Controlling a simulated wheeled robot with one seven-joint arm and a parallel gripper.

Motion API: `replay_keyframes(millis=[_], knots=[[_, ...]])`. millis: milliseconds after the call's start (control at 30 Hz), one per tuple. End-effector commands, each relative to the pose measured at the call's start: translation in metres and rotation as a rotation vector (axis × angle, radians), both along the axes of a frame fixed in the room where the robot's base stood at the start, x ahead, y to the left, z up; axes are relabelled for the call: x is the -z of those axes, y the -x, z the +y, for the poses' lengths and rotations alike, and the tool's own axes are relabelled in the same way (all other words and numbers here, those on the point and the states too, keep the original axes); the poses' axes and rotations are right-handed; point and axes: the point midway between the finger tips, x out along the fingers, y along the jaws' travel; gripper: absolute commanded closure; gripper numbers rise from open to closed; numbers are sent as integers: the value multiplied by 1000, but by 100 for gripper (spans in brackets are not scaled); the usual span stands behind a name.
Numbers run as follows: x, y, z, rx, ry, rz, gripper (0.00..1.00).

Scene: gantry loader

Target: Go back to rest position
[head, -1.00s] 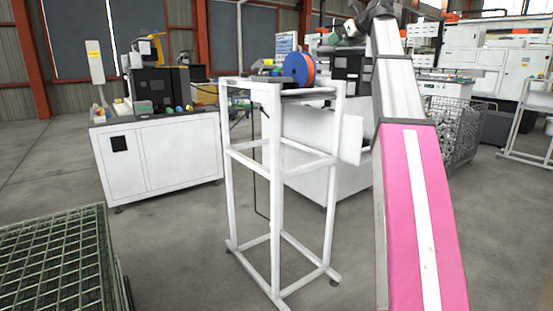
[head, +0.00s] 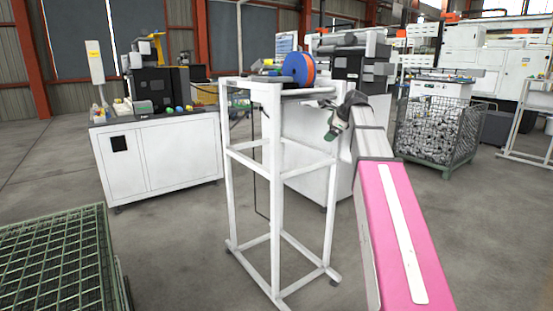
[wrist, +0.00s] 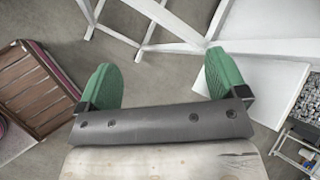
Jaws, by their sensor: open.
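My gripper (head: 335,124) is at the end of my pink and grey arm in the head view, just right of the white frame stand and a little below its top. In the wrist view its two green fingers (wrist: 162,85) are wide apart with nothing between them. Grey floor and white frame bars show beyond the fingers.
The white frame stand (head: 273,170) carries a blue and orange spool (head: 298,68). A white cabinet (head: 160,160) stands at left, a green mesh crate (head: 55,260) at front left, and a wire bin (head: 440,130) at right. The floor between stand and cabinet is clear.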

Motion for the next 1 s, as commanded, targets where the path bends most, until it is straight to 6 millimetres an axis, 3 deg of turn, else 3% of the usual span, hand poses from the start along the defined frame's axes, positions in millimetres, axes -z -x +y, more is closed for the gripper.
replay_keyframes(millis=[33, 100, 500, 700, 1000], knots=[[29, 10, 3, -44, 45, 6, 9], [61, 18, 7, -110, 109, 8, 9], [230, 88, 22, -541, 439, 32, 9], [303, 136, 28, -789, 575, 49, 9], [395, 218, 34, -1201, 730, 72, 9]])
